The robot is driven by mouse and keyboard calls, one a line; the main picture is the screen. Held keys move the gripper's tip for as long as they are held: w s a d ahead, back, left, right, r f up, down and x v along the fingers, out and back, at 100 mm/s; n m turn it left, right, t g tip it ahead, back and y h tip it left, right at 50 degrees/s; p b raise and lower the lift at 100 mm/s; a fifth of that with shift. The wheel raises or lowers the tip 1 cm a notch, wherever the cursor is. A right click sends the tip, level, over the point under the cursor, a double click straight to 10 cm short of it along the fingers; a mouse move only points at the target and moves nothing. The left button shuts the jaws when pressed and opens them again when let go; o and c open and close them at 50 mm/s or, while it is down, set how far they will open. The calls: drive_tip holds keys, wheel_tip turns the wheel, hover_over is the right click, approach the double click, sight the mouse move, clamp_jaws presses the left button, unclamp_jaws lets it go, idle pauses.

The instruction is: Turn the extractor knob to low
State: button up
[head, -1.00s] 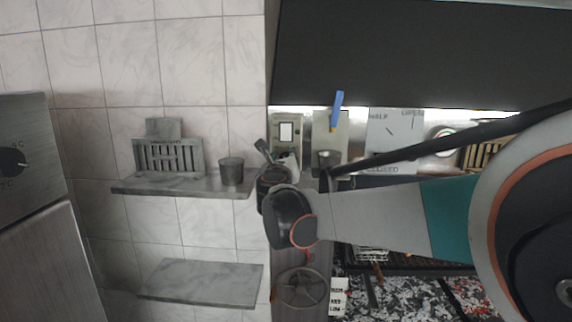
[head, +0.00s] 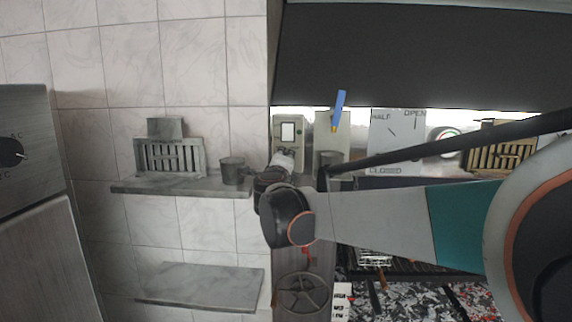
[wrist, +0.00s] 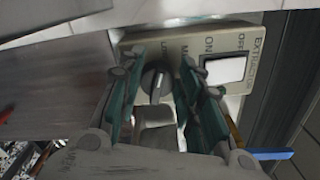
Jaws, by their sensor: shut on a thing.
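The extractor box (head: 300,131) is a beige panel on the back wall in the head view. The wrist view shows the extractor box (wrist: 256,68) close up, with a white rocker switch (wrist: 225,70) beside ON and OFF lettering. Its round dark knob (wrist: 156,82) has a pale pointer line. Lettering by the knob is partly hidden by a finger, so I cannot read its setting surely. My gripper (wrist: 158,92) has its fingers on both sides of the knob and is shut on it. In the head view my gripper (head: 282,163) is just below the panel's switch.
A shelf (head: 150,187) with a metal cup (head: 232,170) and a slatted rack (head: 168,155) is left of my arm. A blue handle (head: 339,106) and a HALF/OPEN/CLOSED plate (head: 397,140) are to the right. A dark hood (head: 420,55) hangs above.

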drive_tip(key=shift+f+n, duration=0.15)
drive_tip(key=shift+n, duration=1.05)
drive_tip(key=o, duration=1)
drive_tip(key=shift+a, duration=0.1)
